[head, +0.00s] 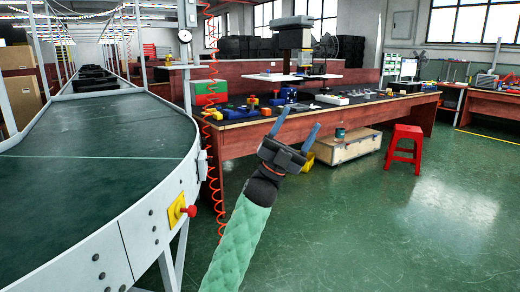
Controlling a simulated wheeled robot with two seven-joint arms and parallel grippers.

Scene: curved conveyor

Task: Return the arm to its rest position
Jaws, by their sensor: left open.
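My left gripper (295,128) is at the centre of the head view, at the end of my green-sleeved arm that rises from the bottom edge. Its two blue-grey fingers are spread apart with nothing between them. It is held up in the air, in front of the long workbench in the picture. My right gripper is not in the head view.
The curved conveyor (90,185) with a green belt fills the left side, with a red emergency button (190,211) on its side. A workbench (240,138) holding several small items stands behind. A red stool (404,145) stands at right. The right floor is clear.

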